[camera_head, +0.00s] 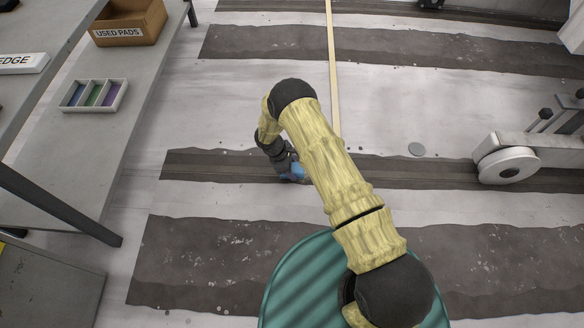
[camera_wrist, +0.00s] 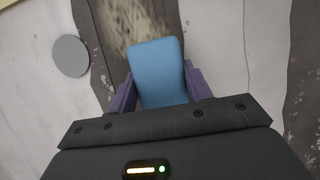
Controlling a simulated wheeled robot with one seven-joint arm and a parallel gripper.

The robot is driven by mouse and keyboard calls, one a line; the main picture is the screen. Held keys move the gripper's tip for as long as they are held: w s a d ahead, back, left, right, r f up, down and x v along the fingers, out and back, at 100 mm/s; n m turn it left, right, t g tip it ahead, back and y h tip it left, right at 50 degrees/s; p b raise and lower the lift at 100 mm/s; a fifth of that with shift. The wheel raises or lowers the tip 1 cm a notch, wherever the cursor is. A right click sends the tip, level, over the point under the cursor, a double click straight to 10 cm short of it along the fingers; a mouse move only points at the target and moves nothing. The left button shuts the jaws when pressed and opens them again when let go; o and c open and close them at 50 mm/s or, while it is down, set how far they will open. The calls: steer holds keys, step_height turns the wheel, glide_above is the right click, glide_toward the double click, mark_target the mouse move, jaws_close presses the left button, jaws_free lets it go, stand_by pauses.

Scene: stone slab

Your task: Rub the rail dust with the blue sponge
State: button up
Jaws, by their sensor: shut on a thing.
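The blue sponge (camera_wrist: 157,68) is between the two purple fingers of my gripper (camera_wrist: 160,90) in the wrist view. My gripper is shut on it. In the head view the sponge (camera_head: 293,173) is a small blue patch beside my arm, low over the dark rail strip (camera_head: 400,171). Speckled tan dust (camera_wrist: 133,22) lies on the dark strip just beyond the sponge's far end in the wrist view. I cannot tell whether the sponge touches the surface. In the head view my arm hides part of the strip.
A wheel on a metal carriage (camera_head: 508,165) stands on the strip at the right. A grey disc (camera_wrist: 70,56) lies beside the strip. A grey bench at the left bears a sectioned tray (camera_head: 94,109) and a USED PADS box (camera_head: 128,38). A thin wooden strip (camera_head: 333,70) crosses the slab.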

steer(key=shift+f+b, duration=0.85)
steer(key=shift+f, duration=0.35)
stand_by(0.4)
steer(key=shift+s+d+r+p, duration=0.1)
steer(key=shift+d+r+p, duration=0.1)
steer(key=shift+d+p, duration=1.1)
steer(key=shift+d+f+b, duration=0.1)
steer(key=shift+d+b, duration=0.2)
steer(key=shift+d, duration=0.2)
steer(key=shift+s+d+f+p, duration=0.15)
steer(key=shift+d+p, duration=0.5)
steer(key=shift+d, duration=1.2)
steer(key=shift+d, duration=0.1)
